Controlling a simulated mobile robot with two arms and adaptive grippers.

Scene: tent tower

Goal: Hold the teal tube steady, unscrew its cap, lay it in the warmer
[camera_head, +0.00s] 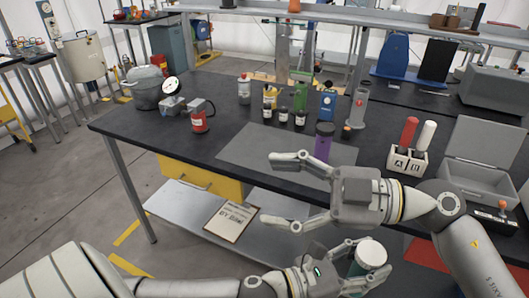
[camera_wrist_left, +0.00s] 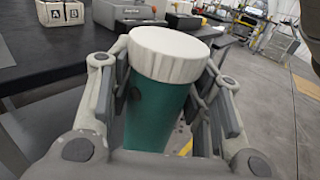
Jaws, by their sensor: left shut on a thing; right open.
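The teal tube (camera_wrist_left: 155,115) has a white ribbed cap (camera_wrist_left: 168,52) on its top. My left gripper (camera_wrist_left: 165,95) is shut around the tube's body below the cap. In the head view the tube (camera_head: 356,270) and its cap (camera_head: 371,251) show at the bottom, in front of the table, held by my left gripper (camera_head: 364,266). My right gripper (camera_head: 272,190) is open and empty, up and left of the tube, near the table's front edge. A grey box with a raised lid (camera_head: 487,141), seemingly the warmer, stands open at the right of the table.
A white block marked with letters (camera_head: 406,162) holds a red and a white tube beside the grey box. A purple bottle (camera_head: 323,143) stands on the grey mat (camera_head: 255,150). Several bottles stand behind it. A clipboard (camera_head: 231,221) lies on the lower shelf.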

